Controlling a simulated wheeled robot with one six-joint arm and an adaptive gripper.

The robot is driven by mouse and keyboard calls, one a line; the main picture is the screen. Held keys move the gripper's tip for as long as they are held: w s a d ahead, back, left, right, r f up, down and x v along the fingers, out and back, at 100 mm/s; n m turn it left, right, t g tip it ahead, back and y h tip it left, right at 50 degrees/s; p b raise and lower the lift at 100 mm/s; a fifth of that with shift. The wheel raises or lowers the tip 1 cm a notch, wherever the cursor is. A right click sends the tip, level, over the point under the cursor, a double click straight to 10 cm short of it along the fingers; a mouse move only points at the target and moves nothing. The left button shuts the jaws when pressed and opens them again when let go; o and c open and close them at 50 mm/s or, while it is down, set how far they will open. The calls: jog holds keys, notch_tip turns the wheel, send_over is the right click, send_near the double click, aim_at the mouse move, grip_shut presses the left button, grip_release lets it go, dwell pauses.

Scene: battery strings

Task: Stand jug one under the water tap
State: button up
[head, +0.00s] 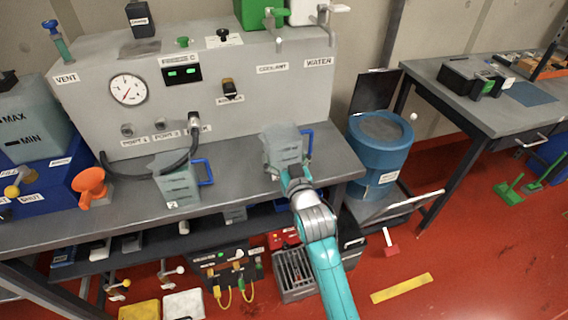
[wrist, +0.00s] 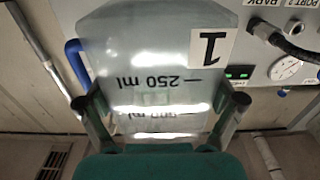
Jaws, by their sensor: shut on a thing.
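Jug one (head: 284,148), a translucent grey jug with a blue handle on its right, is at the right part of the bench, in front of the panel. In the wrist view jug one (wrist: 150,75) fills the middle, with a "1" label and upside-down volume marks. My gripper (head: 289,178) is shut on it, with one finger on each side in the wrist view (wrist: 168,115). I cannot tell whether its base touches the bench. The water tap (head: 323,14), silver-grey, is above the "WATER" label, up and right of the jug. The jug appears left of this tap.
Jug two (head: 178,182) stands left on the bench (head: 235,165), near a black hose (head: 193,135). A blue drum (head: 378,150) stands right of the bench.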

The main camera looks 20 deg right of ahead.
jog(key=shift+f, duration=1.55)
jog(key=shift+f, duration=0.2)
jog(key=o, duration=1)
jog(key=shift+s, duration=0.1)
jog(key=s, duration=1)
jog(key=shift+s+a+f, duration=0.1)
jog(key=shift+s+f, duration=0.2)
jog(key=shift+s, duration=0.05)
jog(key=shift+f, duration=0.1)
